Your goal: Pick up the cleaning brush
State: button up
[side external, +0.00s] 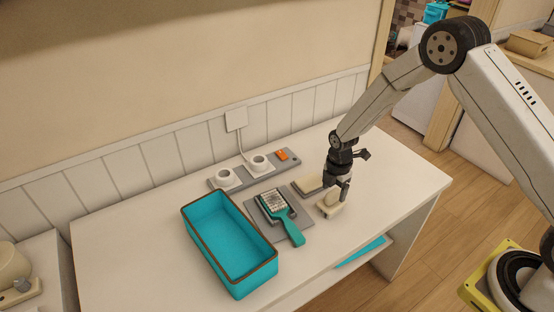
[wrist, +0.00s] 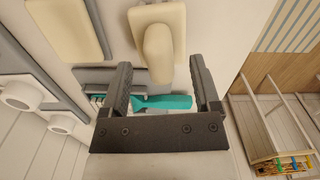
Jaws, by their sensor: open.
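A teal brush (side external: 275,205) with pale bristles facing up lies on a grey mat, its handle pointing toward the front of the table. Part of its teal handle (wrist: 165,102) shows between my fingers in the wrist view; the fingers hide the rest. A cream block with a rounded raised grip (side external: 328,207) stands to the right of the teal brush. It also shows in the wrist view (wrist: 158,50), with its grip extending toward the gap between my fingers; its underside is hidden. My gripper (side external: 342,192) is open, pointing down just above this cream block, holding nothing.
A teal bin with a brown rim (side external: 205,242) stands left of the teal brush. A grey strip (side external: 242,176) with two white round holders and an orange item lies behind. A flat cream piece (side external: 309,185) lies near my gripper. The table's right end is clear.

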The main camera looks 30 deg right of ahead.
jog(key=shift+f, duration=0.75)
grip_shut()
